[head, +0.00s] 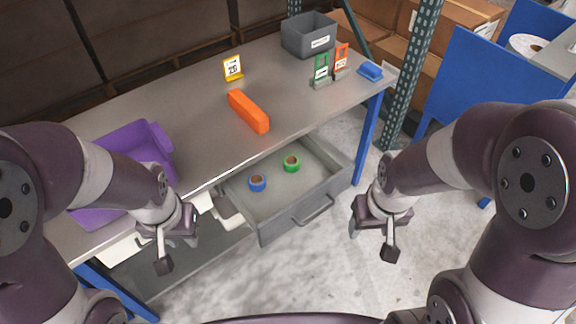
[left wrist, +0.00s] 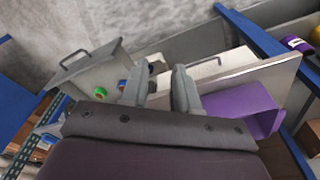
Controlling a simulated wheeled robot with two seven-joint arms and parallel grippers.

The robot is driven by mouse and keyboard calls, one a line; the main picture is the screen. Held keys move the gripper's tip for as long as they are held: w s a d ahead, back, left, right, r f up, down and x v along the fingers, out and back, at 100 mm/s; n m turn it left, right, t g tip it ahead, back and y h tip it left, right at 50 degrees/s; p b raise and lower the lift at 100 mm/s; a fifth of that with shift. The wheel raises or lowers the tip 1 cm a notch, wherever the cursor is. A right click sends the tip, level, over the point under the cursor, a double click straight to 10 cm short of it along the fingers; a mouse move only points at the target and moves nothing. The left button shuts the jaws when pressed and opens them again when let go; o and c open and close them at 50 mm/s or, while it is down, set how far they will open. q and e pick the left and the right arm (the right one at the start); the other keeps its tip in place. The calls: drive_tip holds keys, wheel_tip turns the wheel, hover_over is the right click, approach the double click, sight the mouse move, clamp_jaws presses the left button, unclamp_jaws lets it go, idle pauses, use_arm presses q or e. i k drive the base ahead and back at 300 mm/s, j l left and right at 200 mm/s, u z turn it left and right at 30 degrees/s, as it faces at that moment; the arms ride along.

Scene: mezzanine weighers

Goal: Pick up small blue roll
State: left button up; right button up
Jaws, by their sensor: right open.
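The small blue roll (head: 257,183) lies in the pulled-out grey drawer (head: 300,221) under the bench, left of a green roll (head: 291,163). In the left wrist view, the blue roll (left wrist: 122,86) is partly hidden close to my left gripper's finger, with the green roll (left wrist: 100,92) beside it. My left gripper (head: 176,252) hangs in front of the bench, left of the drawer and apart from the roll. Its fingers stand apart with nothing between them in the left wrist view (left wrist: 160,80). My right gripper (head: 373,240) is open and empty, to the right of the drawer.
On the bench (head: 200,120) are a purple bin (head: 140,150), an orange block (head: 248,111), a yellow sign (head: 232,68), a grey bin (head: 309,36) and a blue item (head: 370,70). A green rack post (head: 413,70) and a blue panel (head: 490,85) stand at the right.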

sight(256, 176)
drive_tip(key=i+l+u, duration=0.25)
drive_tip(key=i+l, duration=0.15)
drive_tip(key=l, duration=0.2)
drive_tip(key=i+l+u, duration=0.15)
drive_tip(key=l, duration=0.2)
drive_tip(key=i+l+u, duration=0.15)
drive_tip(key=l, duration=0.2)
drive_tip(key=i+l+u, duration=0.1)
drive_tip(key=l, duration=0.25)
drive_tip(key=i, duration=0.1)
